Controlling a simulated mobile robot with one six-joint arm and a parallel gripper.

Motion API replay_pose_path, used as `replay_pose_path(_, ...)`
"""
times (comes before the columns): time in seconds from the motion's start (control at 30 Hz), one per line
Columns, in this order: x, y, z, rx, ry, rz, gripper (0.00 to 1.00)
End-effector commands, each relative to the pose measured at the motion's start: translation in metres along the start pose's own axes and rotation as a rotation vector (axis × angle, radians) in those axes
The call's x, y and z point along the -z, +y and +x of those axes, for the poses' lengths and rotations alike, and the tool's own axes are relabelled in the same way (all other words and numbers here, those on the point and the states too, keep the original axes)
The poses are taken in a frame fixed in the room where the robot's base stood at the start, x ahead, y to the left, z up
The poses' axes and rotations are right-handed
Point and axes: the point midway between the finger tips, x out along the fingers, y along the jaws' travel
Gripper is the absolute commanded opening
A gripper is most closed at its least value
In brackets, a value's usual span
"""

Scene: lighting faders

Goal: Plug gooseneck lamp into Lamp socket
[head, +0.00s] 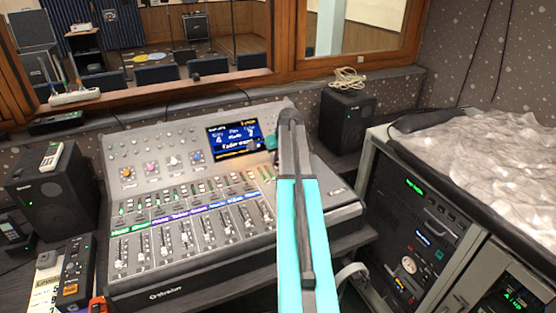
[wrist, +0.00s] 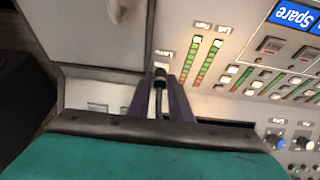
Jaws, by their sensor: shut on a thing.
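My gripper (wrist: 160,88) is in the wrist view, its two dark fingers shut on a thin black piece, which I take to be the gooseneck lamp (wrist: 160,80). The fingers are over the mixing console (wrist: 232,28), close to its green and red level meters. I cannot tell whether the lamp touches the panel. In the head view my teal gripper (head: 271,143) is at the right of the console's screen, partly behind my arm; the lamp cannot be made out there. No label reading Lamp is legible, so I cannot pick out the socket.
The console's lit screen (head: 235,138) stands left of my gripper. A black speaker (head: 346,118) is to the right, another (head: 50,190) at far left. A rack (head: 415,225) stands at right under a crumpled pale cover (head: 480,145). A window frame (head: 300,68) runs behind.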

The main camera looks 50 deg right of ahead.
Motion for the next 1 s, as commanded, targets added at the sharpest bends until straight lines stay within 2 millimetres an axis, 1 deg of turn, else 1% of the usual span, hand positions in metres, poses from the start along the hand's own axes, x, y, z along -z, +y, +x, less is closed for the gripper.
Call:
replay_pose_path(0.17,0.001,0.000,0.001,-0.001,0.004,0.000,0.00)
replay_pose_path(0.2,0.002,0.000,0.001,-0.001,0.005,0.000,0.23)
replay_pose_path(0.27,0.002,0.000,0.001,-0.001,0.004,0.000,0.33)
replay_pose_path(0.3,0.001,0.001,0.001,-0.002,0.004,0.000,0.40)
replay_pose_path(0.67,0.000,0.001,-0.001,-0.002,0.002,0.000,0.40)
replay_pose_path(0.87,0.001,0.001,-0.013,-0.002,0.004,0.000,0.40)
replay_pose_path(1.0,0.000,0.000,-0.026,-0.002,0.004,0.000,0.40)
